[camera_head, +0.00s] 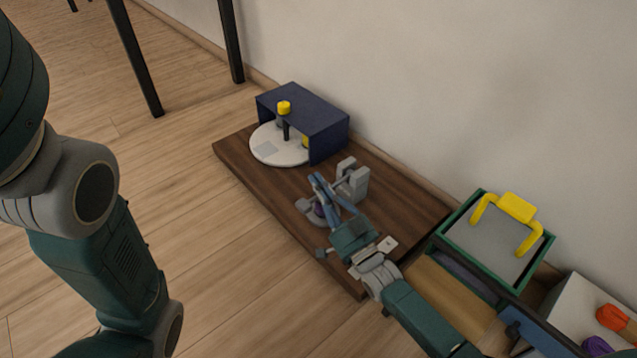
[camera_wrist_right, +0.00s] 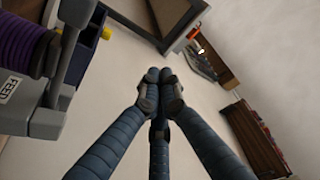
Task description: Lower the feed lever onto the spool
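The grey feed unit (camera_head: 353,179) stands on the dark wooden board (camera_head: 285,203) in the head view. A purple spool (camera_head: 319,210) shows partly behind my right gripper's fingers. In the right wrist view the purple spool (camera_wrist_right: 24,43) is at the upper left, beside a grey arm (camera_wrist_right: 77,40) and a "FEED" label (camera_wrist_right: 10,88). Which grey part is the lever, and how it touches the spool, I cannot tell. My right gripper (camera_wrist_right: 160,78) has its blue fingertips together, with nothing visible between them. It is apart from the spool in the wrist view. My left gripper is outside the frames.
A blue housing (camera_head: 322,117) and a white turntable (camera_head: 268,152) with a yellow-topped post (camera_head: 284,108) sit at the board's far end. A green-rimmed box (camera_head: 465,208) with a yellow handle (camera_head: 517,207) stands to the right. A wall runs behind; open floor (camera_head: 200,240) lies to the left.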

